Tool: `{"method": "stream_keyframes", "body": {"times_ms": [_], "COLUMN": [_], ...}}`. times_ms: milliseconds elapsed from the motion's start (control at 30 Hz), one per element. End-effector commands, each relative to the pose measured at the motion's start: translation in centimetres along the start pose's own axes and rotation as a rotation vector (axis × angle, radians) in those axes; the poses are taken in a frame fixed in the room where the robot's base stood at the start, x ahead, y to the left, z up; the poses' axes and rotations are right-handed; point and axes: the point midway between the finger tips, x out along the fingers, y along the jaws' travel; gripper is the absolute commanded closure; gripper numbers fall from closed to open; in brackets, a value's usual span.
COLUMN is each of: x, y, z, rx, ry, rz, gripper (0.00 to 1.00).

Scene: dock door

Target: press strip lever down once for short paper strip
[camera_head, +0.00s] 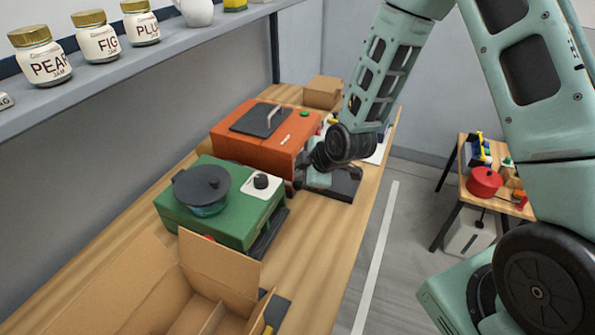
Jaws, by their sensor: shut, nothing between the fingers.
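An orange machine (235,148) stands on the wooden bench, with a black plate (255,122) and a pale bar-like handle (274,113) on top. A green button (304,113) and a small pale piece (287,139) are also on its top. I cannot tell for sure which part is the strip lever; it may be hidden behind my arm. My gripper (299,180) is shut and empty at the machine's front right, low over a dark tray (345,187). Its fingertips are small and partly hidden, so contact is unclear. No paper strip is clearly visible.
A green machine (180,212) with a black lidded pot (202,190) and a black knob (261,181) stands nearer. An open cardboard box (125,290) is at the front. A small carton (322,92) is behind. A jar shelf (150,60) overhangs left. A side table (463,153) stands right.

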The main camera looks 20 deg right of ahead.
Motion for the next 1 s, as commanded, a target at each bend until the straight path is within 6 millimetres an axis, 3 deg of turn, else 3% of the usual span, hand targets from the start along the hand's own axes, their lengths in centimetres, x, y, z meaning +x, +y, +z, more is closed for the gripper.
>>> {"method": "stream_keyframes", "body": {"times_ms": [1000], "x": [0.87], "y": [-0.7], "z": [0.67], "rx": [0.001], "ry": [-0.001], "rz": [-0.002], "gripper": [1.0]}}
